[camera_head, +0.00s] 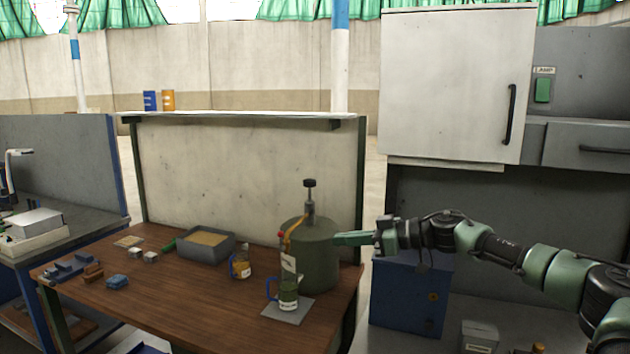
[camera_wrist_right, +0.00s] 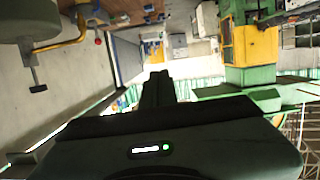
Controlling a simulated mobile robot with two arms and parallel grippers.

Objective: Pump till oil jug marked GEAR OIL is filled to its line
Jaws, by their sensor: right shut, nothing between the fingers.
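A dark green oil drum (camera_head: 325,262) stands at the right end of the wooden bench. Its hand pump has a black knob (camera_head: 310,184) on top, raised above the drum, and a yellow spout pipe (camera_head: 293,232) with a red tip. A clear jug (camera_head: 289,293) with a blue handle stands upright below the spout; its label is too small to read and its oil level is unclear. A second jug (camera_head: 242,266) with amber contents stands to its left. My right gripper (camera_head: 340,239) is shut and empty, beside the drum's right side, below the knob. The wrist view also shows the knob (camera_wrist_right: 38,87).
The jug by the spout stands on a grey pad (camera_head: 301,311). A grey tray (camera_head: 206,252) and small blocks lie farther left on the bench. A backboard (camera_head: 245,170) rises behind. A blue box (camera_head: 408,295) and a white wall cabinet (camera_head: 450,85) are at right.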

